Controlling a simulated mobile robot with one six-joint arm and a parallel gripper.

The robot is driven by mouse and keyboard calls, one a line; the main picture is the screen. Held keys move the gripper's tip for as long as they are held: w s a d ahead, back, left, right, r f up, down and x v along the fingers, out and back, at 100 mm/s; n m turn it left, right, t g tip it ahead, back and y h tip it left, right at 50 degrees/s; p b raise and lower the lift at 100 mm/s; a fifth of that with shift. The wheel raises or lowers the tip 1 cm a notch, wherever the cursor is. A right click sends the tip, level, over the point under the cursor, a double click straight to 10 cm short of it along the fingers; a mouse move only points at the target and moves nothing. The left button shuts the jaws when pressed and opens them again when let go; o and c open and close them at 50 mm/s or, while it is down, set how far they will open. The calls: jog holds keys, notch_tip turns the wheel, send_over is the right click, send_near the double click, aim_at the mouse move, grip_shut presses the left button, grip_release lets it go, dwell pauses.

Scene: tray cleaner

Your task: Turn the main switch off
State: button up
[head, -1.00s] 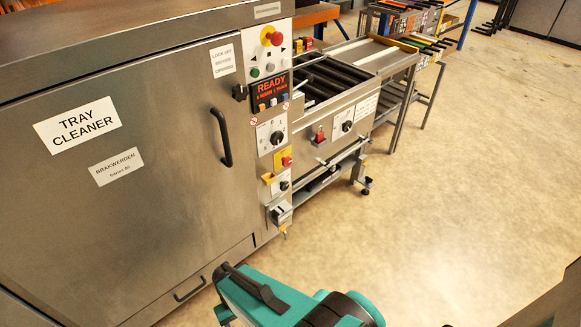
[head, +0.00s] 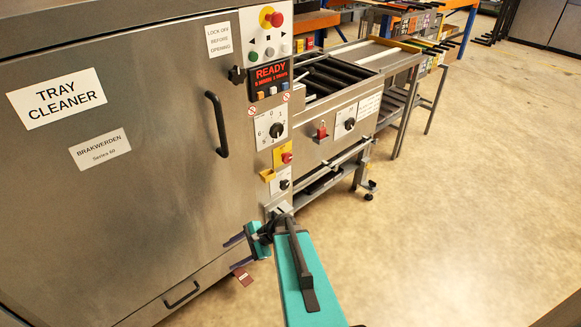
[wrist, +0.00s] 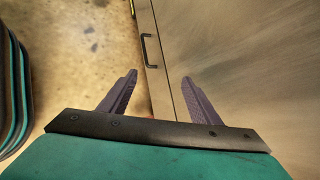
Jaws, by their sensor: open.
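The control column on the tray cleaner's right edge carries a red knob on a yellow plate (head: 286,158), a large black rotary knob (head: 277,130) on a white plate, and a smaller black knob (head: 284,184) below. No readable label shows which is the main switch. My gripper (head: 232,253) is open and empty, low in front of the cabinet, below and left of these knobs, with its fingers pointing left. In the wrist view my gripper (wrist: 159,78) shows two spread dark fingers with nothing between them. My arm hides the lowest part of the column.
The cabinet door has a black vertical handle (head: 217,125). A drawer handle (head: 181,295) sits low on the cabinet. A dark red tag (head: 243,276) shows just below my gripper. The roller conveyor (head: 340,78) adjoins on the right. Open floor (head: 450,200) lies to the right.

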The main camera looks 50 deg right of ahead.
jog(key=w+d+r+m+t+h+b, duration=0.1)
jog(key=d+r+m+t, duration=0.1)
jog(key=d, duration=0.4)
jog(key=w+d+r+m+t+b, duration=0.2)
jog(key=d+m, duration=0.1)
jog(key=d, duration=0.2)
jog(key=m+t+h+b, duration=0.6)
jog(key=m+t+h, duration=0.15)
jog(key=m, duration=0.35)
send_near(288, 158)
jog(key=s, duration=0.5)
jog(key=shift+r, duration=0.2)
jog(key=w, duration=1.3)
jog(key=shift+w+d, duration=0.35)
jog(key=shift+d, duration=0.05)
jog(key=shift+c, duration=0.4)
